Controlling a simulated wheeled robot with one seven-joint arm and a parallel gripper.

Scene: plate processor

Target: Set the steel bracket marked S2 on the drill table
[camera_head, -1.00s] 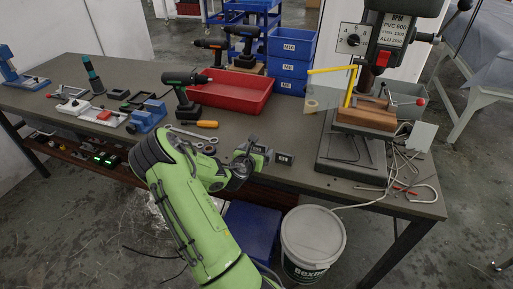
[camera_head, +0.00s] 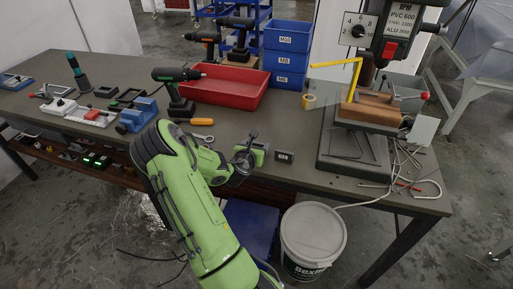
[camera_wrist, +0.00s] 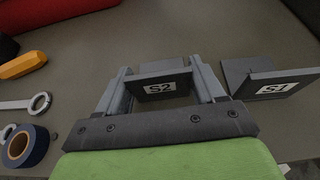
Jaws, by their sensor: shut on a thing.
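My gripper (camera_head: 262,149) is low over the front edge of the workbench. In the wrist view its two fingers (camera_wrist: 163,83) are shut on the sides of the dark grey steel bracket marked S2 (camera_wrist: 159,88). Its white label faces the wrist camera. Whether the bracket touches the bench is hard to tell. A like bracket marked S1 (camera_wrist: 278,86) stands just to the right, apart from the right finger; it also shows in the head view (camera_head: 284,156). The drill press stands at the right of the bench, with a brown wooden block (camera_head: 368,113) at its table and a dark base (camera_head: 352,155) below.
Blue bins (camera_head: 286,60) stand at the back. A blue tape roll (camera_wrist: 25,146) and wrench (camera_wrist: 38,103) lie to the left. Cables (camera_head: 405,160) lie right of the drill press.

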